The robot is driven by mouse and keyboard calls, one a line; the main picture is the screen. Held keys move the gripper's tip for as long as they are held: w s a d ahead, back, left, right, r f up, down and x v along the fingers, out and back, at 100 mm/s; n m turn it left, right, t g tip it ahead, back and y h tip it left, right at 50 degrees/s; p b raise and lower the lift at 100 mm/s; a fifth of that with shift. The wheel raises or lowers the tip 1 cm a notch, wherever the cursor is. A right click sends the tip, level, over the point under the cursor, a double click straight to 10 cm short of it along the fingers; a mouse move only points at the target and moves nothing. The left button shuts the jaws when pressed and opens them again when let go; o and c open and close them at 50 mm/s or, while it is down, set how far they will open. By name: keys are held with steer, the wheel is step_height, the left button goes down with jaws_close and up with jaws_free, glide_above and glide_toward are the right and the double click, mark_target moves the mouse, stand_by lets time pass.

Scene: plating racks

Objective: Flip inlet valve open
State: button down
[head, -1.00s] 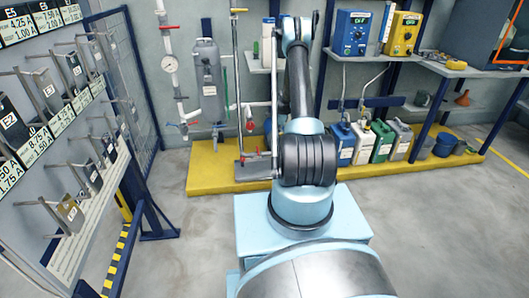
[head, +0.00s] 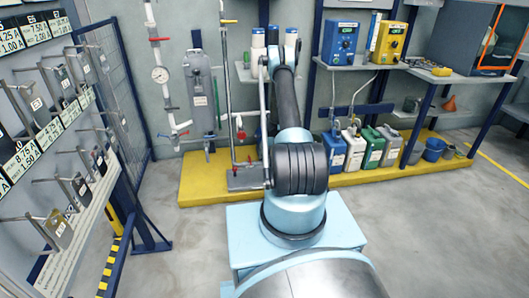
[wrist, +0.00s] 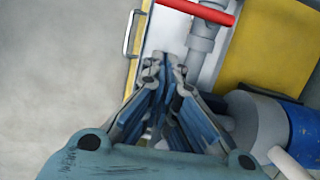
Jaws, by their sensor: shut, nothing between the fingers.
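My gripper (wrist: 172,62) is shut and empty in the wrist view, its fingertips pointing up the picture. A red lever handle (wrist: 198,10) lies across the top of that view, on a grey pipe fitting (wrist: 202,40). The fingertips appear below and left of the lever, apart from it in the picture; the depth gap is hard to judge. In the head view, red handles show on the left pipe (head: 180,133) and on the thin middle pipe (head: 241,134). A blue handle (head: 162,135) is also on the left. My gripper is hidden behind my arm there. No inlet label is readable.
A yellow platform (head: 205,185) runs along the back wall under the pipes. A grey tank (head: 203,92) hangs behind it. Jugs (head: 332,150) stand on the platform at right. A rack of hooks and tags (head: 75,215) fills the left side. The floor between is clear.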

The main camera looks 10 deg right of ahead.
mark_target(250, 160)
steer(key=a, duration=0.1)
steer(key=a+f, duration=0.1)
steer(key=a, duration=0.1)
steer(key=a+f, duration=0.1)
steer(key=shift+a+f, duration=0.15)
steer(key=shift+f, duration=0.1)
